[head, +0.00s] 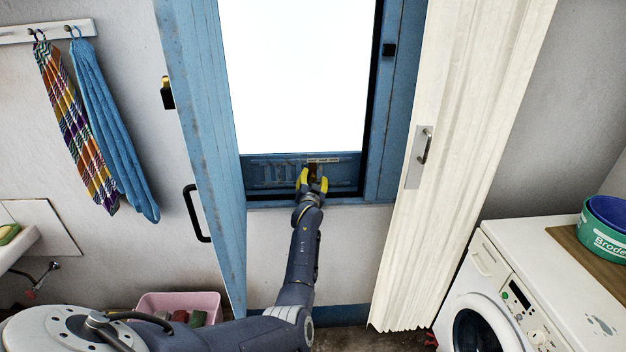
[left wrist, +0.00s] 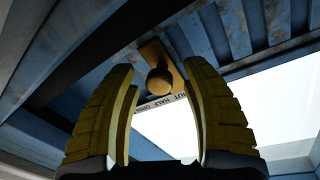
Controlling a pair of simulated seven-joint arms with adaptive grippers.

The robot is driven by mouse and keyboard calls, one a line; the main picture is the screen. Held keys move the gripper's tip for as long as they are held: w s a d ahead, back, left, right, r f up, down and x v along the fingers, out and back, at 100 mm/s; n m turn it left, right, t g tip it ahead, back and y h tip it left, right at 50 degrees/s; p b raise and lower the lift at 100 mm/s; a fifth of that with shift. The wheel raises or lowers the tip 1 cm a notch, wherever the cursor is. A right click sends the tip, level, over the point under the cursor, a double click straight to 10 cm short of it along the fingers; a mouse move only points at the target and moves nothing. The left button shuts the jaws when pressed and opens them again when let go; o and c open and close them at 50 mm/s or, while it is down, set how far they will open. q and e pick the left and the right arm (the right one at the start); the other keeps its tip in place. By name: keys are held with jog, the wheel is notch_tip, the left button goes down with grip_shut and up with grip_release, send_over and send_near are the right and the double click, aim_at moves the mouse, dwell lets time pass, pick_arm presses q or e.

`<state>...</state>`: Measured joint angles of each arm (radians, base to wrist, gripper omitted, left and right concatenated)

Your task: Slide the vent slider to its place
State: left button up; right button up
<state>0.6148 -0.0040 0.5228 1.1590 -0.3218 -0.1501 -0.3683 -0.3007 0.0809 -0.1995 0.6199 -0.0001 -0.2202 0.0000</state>
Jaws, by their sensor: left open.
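The vent slider is a brass plate (left wrist: 154,54) with a round knob (left wrist: 160,81), on the blue vent panel (head: 262,172) below the bright window opening. In the head view it is mostly hidden behind my gripper. My left gripper (head: 313,181) has yellow fingers and is open in front of the slider. In the left wrist view the knob appears between the two fingertips (left wrist: 160,72), with a gap on each side; I cannot tell whether the fingers reach around it. A pale label strip (left wrist: 180,100) beside the knob reads partly "HALF" and "OPEN". My right gripper is not in view.
A blue door leaf with a black handle (head: 196,214) stands left of the opening. A cream folding door (head: 460,130) stands right. A washing machine (head: 500,290) is at the lower right and a pink basket (head: 180,303) at the lower left. Towels (head: 110,130) hang on the left wall.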

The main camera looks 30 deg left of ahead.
pick_arm(q)
jog(key=shift+w+a, duration=0.1)
jog(key=shift+w, duration=0.05)
jog(key=shift+c, duration=0.5)
grip_shut()
jog(key=shift+w, duration=0.1)
